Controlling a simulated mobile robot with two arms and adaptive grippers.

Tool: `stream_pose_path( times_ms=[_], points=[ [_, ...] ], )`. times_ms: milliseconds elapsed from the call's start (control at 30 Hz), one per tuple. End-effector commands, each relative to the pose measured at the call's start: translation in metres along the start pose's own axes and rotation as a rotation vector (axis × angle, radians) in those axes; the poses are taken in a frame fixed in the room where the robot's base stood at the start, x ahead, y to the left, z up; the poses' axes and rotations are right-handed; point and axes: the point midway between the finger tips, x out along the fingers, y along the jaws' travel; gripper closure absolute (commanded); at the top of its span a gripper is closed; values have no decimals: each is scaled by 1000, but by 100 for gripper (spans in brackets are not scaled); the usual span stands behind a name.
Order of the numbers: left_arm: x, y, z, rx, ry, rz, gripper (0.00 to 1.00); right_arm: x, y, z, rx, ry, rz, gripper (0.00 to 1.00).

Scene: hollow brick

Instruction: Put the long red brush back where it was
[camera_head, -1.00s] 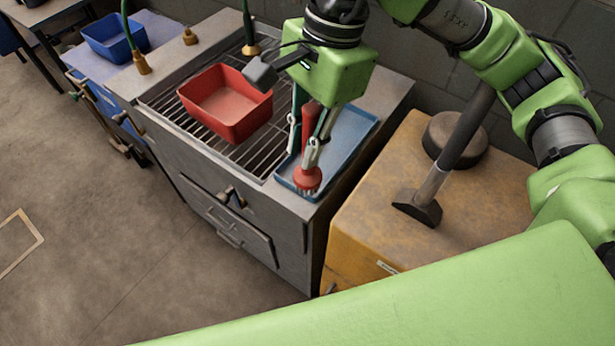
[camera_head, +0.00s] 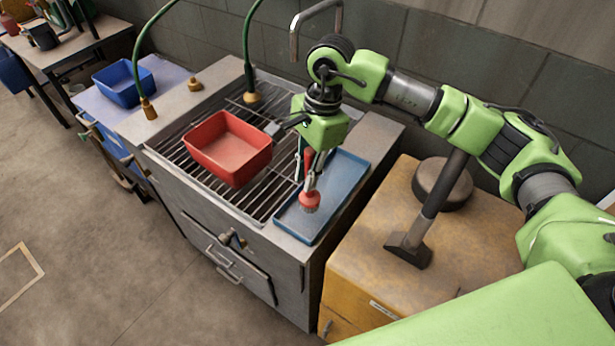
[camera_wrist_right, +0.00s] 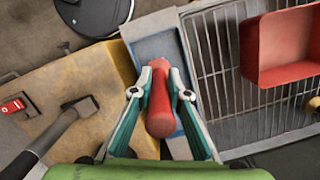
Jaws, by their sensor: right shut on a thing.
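The long red brush (camera_head: 309,201) is upright, its round bristled head low and its red handle running up between my fingers. My right gripper (camera_head: 311,180) is shut on the handle, which also shows end-on in the right wrist view (camera_wrist_right: 160,112) between the two fingers. The brush is over the blue tray (camera_head: 345,183), near its left long side. I cannot tell whether the bristles touch the tray floor. The tray shows bare and empty around the brush. My left gripper is not in view.
A red bin (camera_head: 228,150) stands on the metal grate (camera_head: 262,192) left of the tray. To the right, a long-handled tool (camera_head: 410,247) and a dark round object (camera_head: 442,184) are on a yellow cabinet (camera_head: 455,250). A blue bin (camera_head: 123,88) is farther left.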

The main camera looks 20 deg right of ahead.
Motion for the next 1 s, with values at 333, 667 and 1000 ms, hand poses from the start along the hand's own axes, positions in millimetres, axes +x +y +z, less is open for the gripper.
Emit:
stream_pose_path(
  times_ms=[333,667,1000],
  points=[
    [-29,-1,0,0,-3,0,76,33,-6,-12,0,-1,2,100],
    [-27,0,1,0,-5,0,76,40,-7,-13,-1,0,-1,100],
    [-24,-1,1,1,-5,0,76,43,-7,-14,0,0,0,67]
  ],
)
